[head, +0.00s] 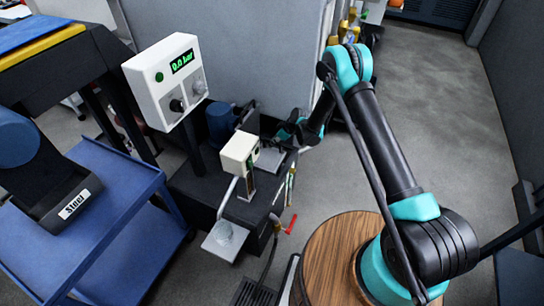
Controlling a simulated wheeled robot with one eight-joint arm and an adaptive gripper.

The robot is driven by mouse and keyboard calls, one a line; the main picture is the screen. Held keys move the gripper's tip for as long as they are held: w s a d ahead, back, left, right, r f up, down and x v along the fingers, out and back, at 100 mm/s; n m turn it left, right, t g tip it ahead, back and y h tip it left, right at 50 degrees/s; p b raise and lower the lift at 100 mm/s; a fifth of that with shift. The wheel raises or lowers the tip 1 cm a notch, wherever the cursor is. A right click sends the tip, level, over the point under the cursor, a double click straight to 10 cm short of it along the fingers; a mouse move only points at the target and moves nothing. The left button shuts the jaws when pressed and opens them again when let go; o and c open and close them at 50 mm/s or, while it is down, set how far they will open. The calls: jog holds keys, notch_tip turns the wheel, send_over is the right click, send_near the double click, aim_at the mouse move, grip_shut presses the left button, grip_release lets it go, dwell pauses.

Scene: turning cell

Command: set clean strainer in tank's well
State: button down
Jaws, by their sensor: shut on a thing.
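The dark tank (190,190) stands at the middle left, with a white unit (238,155) and a blue cylinder (221,122) on its top. My gripper (285,133) is at the tank's back right edge, above a grey plate (270,159). It is small and dark in this view. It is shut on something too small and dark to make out. I cannot clearly pick out the clean strainer or the tank's well. A small round, pale thing (225,233) sits on a grey tray (216,246) at the tank's front.
A white display box (168,75) reading 0.0 bar stands over the tank. A blue cart (125,190) with a bin marked Steel (68,208) is at left. A red-handled tap (289,224) sticks out at the tank's right. A grey panel (235,50) rises behind. Floor at right is clear.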

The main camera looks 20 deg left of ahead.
aim_at(276, 152)
notch_tip(276, 152, down, 9)
jog(key=shift+f, duration=0.1)
jog(key=c, duration=1.9)
grip_release()
jog(key=shift+d, duration=0.1)
jog(key=shift+o, duration=0.2)
